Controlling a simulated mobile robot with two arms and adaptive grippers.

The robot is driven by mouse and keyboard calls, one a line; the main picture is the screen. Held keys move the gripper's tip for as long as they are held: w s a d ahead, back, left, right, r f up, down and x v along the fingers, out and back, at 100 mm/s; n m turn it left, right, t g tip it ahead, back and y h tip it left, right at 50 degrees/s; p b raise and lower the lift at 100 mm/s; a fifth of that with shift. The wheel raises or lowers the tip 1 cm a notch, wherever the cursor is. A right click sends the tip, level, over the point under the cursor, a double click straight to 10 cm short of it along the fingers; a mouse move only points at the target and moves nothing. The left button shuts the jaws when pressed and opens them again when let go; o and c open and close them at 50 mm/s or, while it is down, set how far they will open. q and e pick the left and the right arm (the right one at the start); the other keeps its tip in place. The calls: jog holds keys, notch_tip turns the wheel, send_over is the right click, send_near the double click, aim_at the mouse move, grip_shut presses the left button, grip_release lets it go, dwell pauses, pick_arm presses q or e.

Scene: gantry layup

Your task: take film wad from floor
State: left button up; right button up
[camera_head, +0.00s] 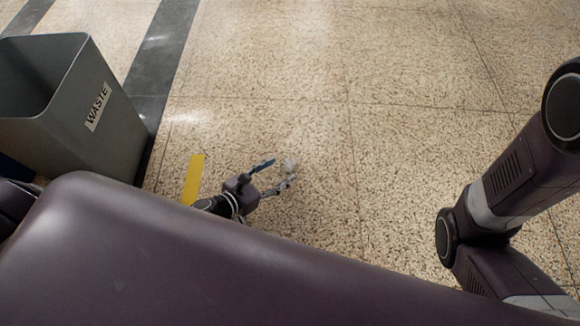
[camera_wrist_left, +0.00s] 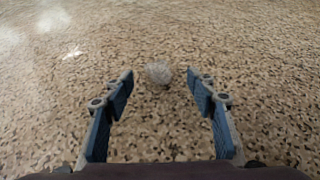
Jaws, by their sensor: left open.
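The film wad (camera_head: 290,165) is a small, pale, crumpled ball on the speckled floor, just beyond the fingertips of my left gripper in the head view. My left gripper (camera_head: 277,173) is open and low over the floor. In the left wrist view the wad (camera_wrist_left: 158,72) lies ahead, between the lines of the two blue-padded fingers and slightly left of centre between the tips. The space between the left gripper's fingers (camera_wrist_left: 162,84) is empty. My right arm shows at the right of the head view, but its gripper is out of view.
A grey bin marked WASTE (camera_head: 75,110) stands at the left. A yellow strip (camera_head: 194,179) lies on the floor beside my left gripper. A dark band (camera_head: 160,50) crosses the floor behind the bin. The floor around and beyond the wad is clear.

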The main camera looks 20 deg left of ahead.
aim_at(286, 166)
pick_arm(q)
jog(key=b+x, duration=0.3)
jog(key=x, duration=0.3)
jog(key=shift+w+a+f, duration=0.1)
jog(key=shift+w+f, duration=0.05)
jog(key=shift+c, duration=0.3)
jog(key=c, duration=0.8)
